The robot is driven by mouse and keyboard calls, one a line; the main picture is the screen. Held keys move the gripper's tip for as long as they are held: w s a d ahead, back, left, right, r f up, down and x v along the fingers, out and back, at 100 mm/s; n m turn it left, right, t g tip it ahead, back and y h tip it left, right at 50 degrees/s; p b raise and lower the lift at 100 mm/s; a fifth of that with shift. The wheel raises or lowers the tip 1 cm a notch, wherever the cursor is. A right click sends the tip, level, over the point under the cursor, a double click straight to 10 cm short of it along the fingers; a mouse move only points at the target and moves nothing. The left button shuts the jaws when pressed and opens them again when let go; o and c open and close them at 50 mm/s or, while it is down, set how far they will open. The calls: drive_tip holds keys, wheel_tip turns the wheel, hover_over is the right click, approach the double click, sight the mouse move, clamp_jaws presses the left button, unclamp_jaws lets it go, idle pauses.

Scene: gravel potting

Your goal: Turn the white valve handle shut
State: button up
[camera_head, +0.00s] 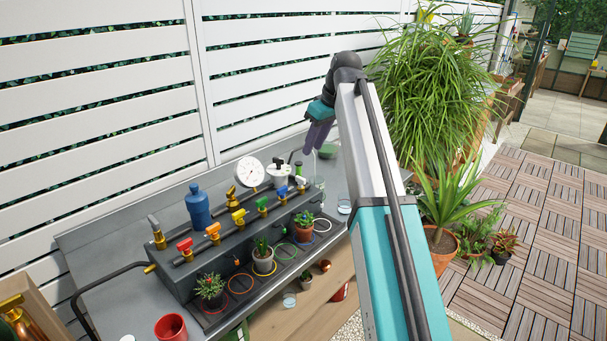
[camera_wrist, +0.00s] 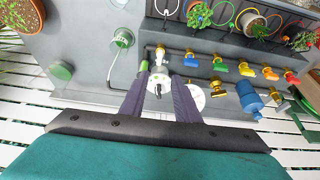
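The white valve handle (camera_head: 300,181) sits at the right end of the row of coloured valves on the dark grey block. My gripper (camera_head: 312,145) hangs above the back right of the bench, tilted down, above and apart from the handle. Its two purple fingers (camera_wrist: 160,76) are spread and nothing is held. A white canister with a dark knob (camera_head: 278,174) shows between the fingers in the wrist view (camera_wrist: 158,84). The handle's exact angle is too small to tell.
Blue (camera_head: 283,191), green, yellow, orange and red (camera_head: 185,244) handles continue leftward. A pressure gauge (camera_head: 250,171) and blue bottle (camera_head: 198,207) stand behind. Potted plants (camera_head: 303,226) stand in front of the block. A slatted white fence (camera_head: 100,95) bounds the back.

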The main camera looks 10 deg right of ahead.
sight(301, 178)
drive_tip(key=p+x, duration=0.1)
drive_tip(key=x, duration=1.2)
drive_tip(key=shift+f, duration=0.15)
clamp_jaws()
